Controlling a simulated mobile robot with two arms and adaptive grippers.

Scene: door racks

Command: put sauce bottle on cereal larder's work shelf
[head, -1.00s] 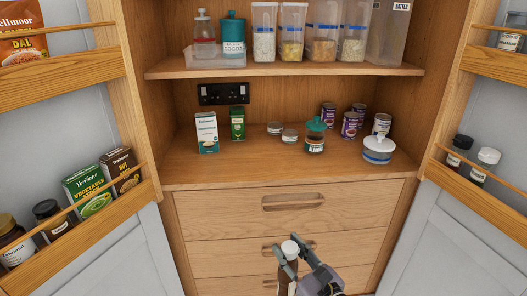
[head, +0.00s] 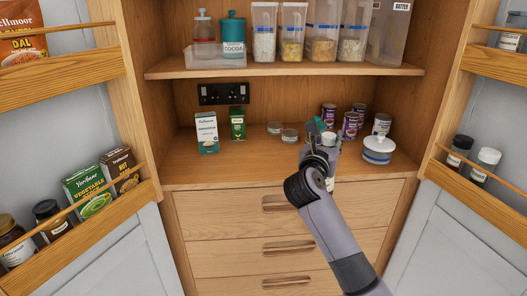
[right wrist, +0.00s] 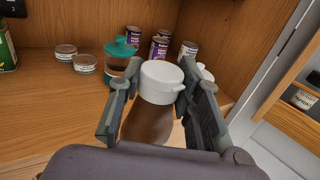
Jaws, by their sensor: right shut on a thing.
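The sauce bottle (right wrist: 148,122) is brown with a white cap. In the right wrist view it stands between the two fingers of my right gripper (right wrist: 160,105), which is shut on it. In the head view my right gripper (head: 320,150) is over the front part of the work shelf (head: 235,171), and only the bottle's white cap (head: 328,138) and a pale lower part show past it. I cannot tell if the bottle touches the shelf. My left gripper is not in view.
On the work shelf stand two small tins (head: 290,135), purple cans (head: 350,125), a white lidded pot (head: 377,149), a teal-lidded jar (right wrist: 118,55) close by, and two boxes (head: 207,132). The shelf's front left is clear. Open door racks (head: 100,210) flank the larder.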

